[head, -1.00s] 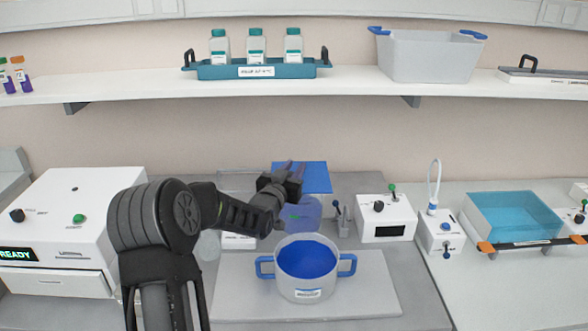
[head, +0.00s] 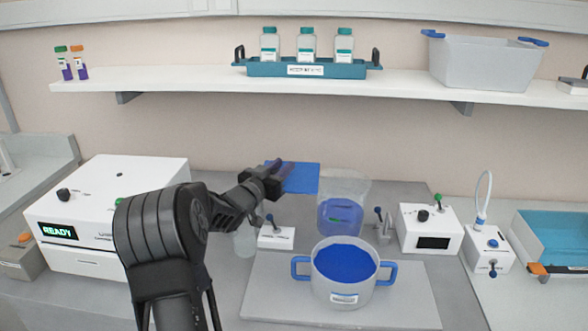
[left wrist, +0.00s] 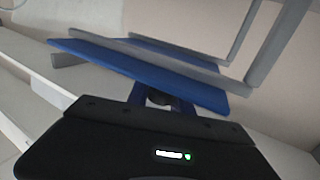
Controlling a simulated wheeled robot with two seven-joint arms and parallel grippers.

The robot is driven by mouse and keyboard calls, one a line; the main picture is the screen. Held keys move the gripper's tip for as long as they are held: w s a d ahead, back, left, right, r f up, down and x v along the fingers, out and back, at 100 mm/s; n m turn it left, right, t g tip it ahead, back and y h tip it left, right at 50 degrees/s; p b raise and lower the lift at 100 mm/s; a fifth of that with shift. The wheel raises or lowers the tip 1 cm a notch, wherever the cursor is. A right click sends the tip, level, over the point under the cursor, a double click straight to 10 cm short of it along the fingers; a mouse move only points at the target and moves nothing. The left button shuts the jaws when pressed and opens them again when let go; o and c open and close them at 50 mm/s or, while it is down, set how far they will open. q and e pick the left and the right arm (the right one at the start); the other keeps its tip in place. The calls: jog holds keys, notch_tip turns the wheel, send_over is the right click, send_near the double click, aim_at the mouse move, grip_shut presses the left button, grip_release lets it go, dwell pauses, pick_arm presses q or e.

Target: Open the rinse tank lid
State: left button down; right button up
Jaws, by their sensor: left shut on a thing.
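In the left wrist view the blue lid (left wrist: 150,75) lies tilted just beyond the dark gripper body. The exact grip is partly hidden. My right gripper is not in view.
A blue-handled pot (head: 345,275) stands on a grey board (head: 270,290) in front of the tank. White devices stand to the left (head: 105,205) and right (head: 428,226). A shelf (head: 200,80) with a bottle tray (head: 306,69) runs above.

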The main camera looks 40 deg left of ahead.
pick_arm(q)
jog(key=c, duration=1.1)
grip_release()
jog(key=b+v, duration=0.1)
jog(key=v, duration=0.5)
jog(key=shift+s+d+b, duration=0.1)
jog(key=shift+s+b, duration=0.2)
jog(key=shift+s+d, duration=0.15)
jog(key=shift+s, duration=0.4)
